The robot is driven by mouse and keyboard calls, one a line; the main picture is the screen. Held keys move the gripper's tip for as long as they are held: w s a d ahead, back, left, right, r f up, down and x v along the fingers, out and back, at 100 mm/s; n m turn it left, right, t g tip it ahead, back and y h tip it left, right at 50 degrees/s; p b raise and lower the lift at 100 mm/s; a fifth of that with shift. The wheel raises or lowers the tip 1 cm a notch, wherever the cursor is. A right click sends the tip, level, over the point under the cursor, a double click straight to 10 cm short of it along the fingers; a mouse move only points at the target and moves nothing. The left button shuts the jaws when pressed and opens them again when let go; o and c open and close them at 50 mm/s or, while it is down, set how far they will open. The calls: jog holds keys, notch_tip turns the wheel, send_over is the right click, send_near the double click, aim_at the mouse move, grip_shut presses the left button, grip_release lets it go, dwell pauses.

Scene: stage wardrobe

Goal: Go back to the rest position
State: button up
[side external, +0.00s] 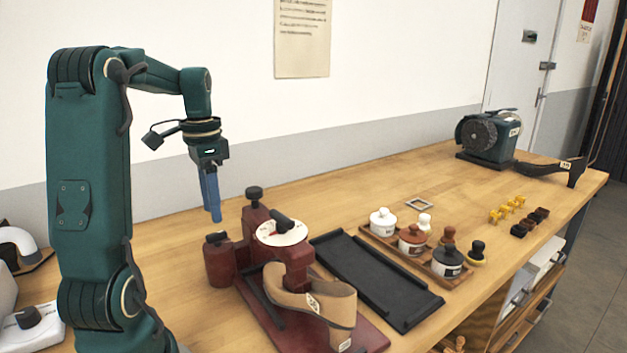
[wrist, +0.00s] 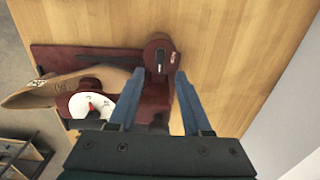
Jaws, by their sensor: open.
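My gripper (side external: 212,200) hangs pointing down in the air at the left of the workbench, above and behind the dark red shoe-stretching stand. In the wrist view my gripper (wrist: 158,103) shows two blue fingers spread apart with nothing between them. The red stand (side external: 222,262) carries a white dial (side external: 282,233) and a tan heeled shoe (side external: 335,295). In the wrist view the stand (wrist: 90,55) lies below the fingers, with the dial (wrist: 78,104) left of them and the shoe (wrist: 40,92) farther left.
A black tray (side external: 375,278) lies right of the stand. Beside it, a wooden tray (side external: 378,233) holds several lidded jars. The wall runs behind the bench.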

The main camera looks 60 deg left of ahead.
jog(key=shift+w+d, duration=0.1)
jog(key=w+d+r+m+t+y, duration=0.1)
jog(key=d+r+m, duration=0.1)
jog(key=d, duration=0.5)
jog(key=w+d+r+m+t, duration=0.2)
jog(key=d, duration=0.5)
jog(key=s+d+f+n+t+h, duration=0.1)
jog(key=s+d+f+n+t, duration=0.1)
jog(key=d, duration=0.7)
jog(key=s+f+n, duration=0.1)
jog(key=s+n, duration=0.1)
jog(key=s, duration=0.1)
jog(key=shift+s+d+f+t, duration=0.2)
jog(key=shift+s+t, duration=0.1)
jog(key=shift+o, duration=0.3)
